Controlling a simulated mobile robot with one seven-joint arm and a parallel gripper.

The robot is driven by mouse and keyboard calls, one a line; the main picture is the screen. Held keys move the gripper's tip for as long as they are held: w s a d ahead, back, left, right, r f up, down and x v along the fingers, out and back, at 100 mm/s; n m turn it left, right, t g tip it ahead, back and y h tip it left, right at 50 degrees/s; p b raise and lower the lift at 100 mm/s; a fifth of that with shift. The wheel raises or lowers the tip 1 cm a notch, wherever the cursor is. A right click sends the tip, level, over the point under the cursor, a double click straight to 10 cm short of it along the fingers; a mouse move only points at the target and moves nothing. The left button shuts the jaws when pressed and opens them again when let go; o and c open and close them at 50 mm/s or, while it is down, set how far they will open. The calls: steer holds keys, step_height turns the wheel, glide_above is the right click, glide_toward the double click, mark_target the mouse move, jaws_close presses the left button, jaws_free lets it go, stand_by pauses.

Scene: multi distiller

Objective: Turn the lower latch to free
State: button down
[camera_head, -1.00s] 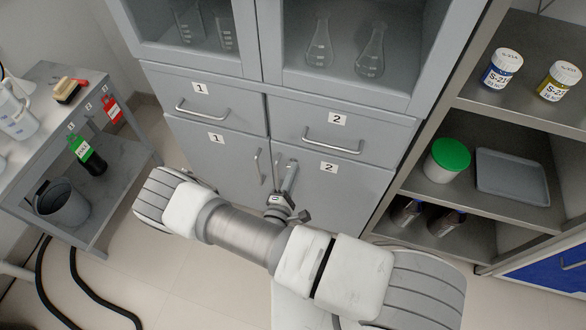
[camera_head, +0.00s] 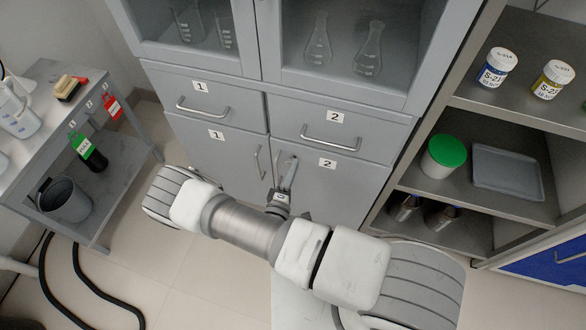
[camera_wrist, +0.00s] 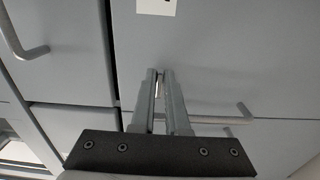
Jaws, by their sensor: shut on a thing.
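The cabinet has two lower doors, door 1 (camera_head: 215,158) and door 2 (camera_head: 340,190). My gripper (camera_head: 290,170) is at the upper inner edge of door 2, beside the gap between the doors. In the wrist view my gripper (camera_wrist: 163,80) has its two fingers close together, with a thin bright metal part between them. A metal bar (camera_wrist: 238,120), seemingly the lower latch, runs across behind the fingers and shows to their right. The fingers hide much of it, so its exact angle is hard to tell.
Door 1 has a bar handle (camera_head: 258,162) just left of my gripper. Drawer 2's handle (camera_head: 331,140) projects above right. An open shelf (camera_head: 430,180) stands at the right, and a side table (camera_head: 120,165) with a bucket (camera_head: 62,200) at the left.

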steer(key=c, duration=0.9)
jaws_free()
steer(key=shift+s+a, duration=0.1)
steer(key=shift+a, duration=0.05)
